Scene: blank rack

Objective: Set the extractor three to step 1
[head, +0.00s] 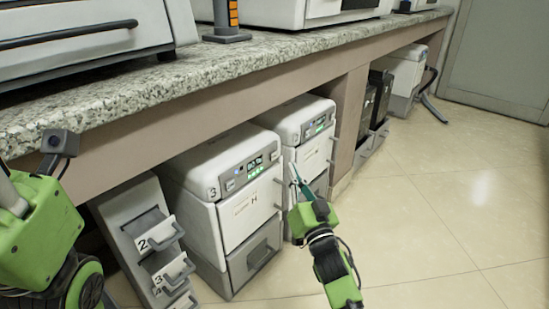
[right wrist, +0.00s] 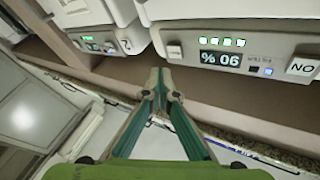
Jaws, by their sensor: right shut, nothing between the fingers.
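Extractor three (head: 222,180) is a white unit under the counter with a "3" on its front panel and a lit display with green lights. Its panel shows upside down in the right wrist view (right wrist: 240,55), with a "90 %" display, a row of green lights, a blue-lit button and an "ON" label. My right gripper (head: 294,170) is shut and empty, in front and to the right of extractor three. Its fingertips meet below the panel in the right wrist view (right wrist: 160,78), apart from it. My left arm shows at the left edge; its fingers are out of view.
A similar unit, number 2 (right wrist: 100,42), stands beyond extractor three (head: 305,128). A rack of numbered drawers (head: 140,235) stands left of it. The granite counter (head: 215,75) overhangs the units. The tiled floor (head: 430,230) at right is clear.

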